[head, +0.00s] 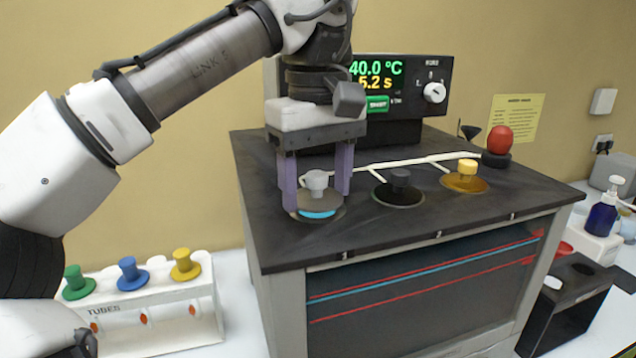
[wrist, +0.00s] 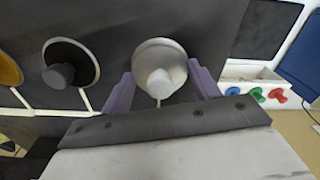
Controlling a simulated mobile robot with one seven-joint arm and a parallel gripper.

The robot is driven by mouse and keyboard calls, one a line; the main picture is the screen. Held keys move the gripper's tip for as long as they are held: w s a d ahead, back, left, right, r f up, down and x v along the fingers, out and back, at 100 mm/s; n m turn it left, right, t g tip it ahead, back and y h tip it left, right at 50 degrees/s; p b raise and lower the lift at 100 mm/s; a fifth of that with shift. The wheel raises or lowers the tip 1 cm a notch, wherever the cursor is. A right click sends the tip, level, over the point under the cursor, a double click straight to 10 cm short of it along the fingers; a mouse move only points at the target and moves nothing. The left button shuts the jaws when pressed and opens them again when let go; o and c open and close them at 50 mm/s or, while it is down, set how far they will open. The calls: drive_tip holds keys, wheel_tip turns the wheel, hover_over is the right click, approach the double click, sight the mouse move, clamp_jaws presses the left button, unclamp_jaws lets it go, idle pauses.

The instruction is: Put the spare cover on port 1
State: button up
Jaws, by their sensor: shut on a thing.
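The light grey spare cover (head: 317,181), a disc with a knob on top, is between the purple fingers of my gripper (head: 316,190). My gripper is shut on it, over the leftmost port (head: 332,217) of the dark bath top. A bright blue patch shows below the cover at the port's front. I cannot tell whether the cover touches the port. In the wrist view the cover (wrist: 160,68) sits between both fingertips (wrist: 162,85), knob towards the camera. The middle port has a black cover (head: 400,181); the right port has a yellow one (head: 466,168).
A white tube rack (head: 160,340) with green, blue and yellow stoppers stands at left. The display unit (head: 405,95) rises behind the ports. A red ball-like object (head: 499,140) sits at the back right of the bath top. A black rack (head: 565,300) stands at right.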

drive_tip(key=shift+f, duration=0.45)
idle(0.5)
drive_tip(key=o, duration=1.1)
drive_tip(key=shift+s, duration=0.1)
drive_tip(key=shift+c, duration=0.2)
drive_tip(key=shift+f, duration=0.1)
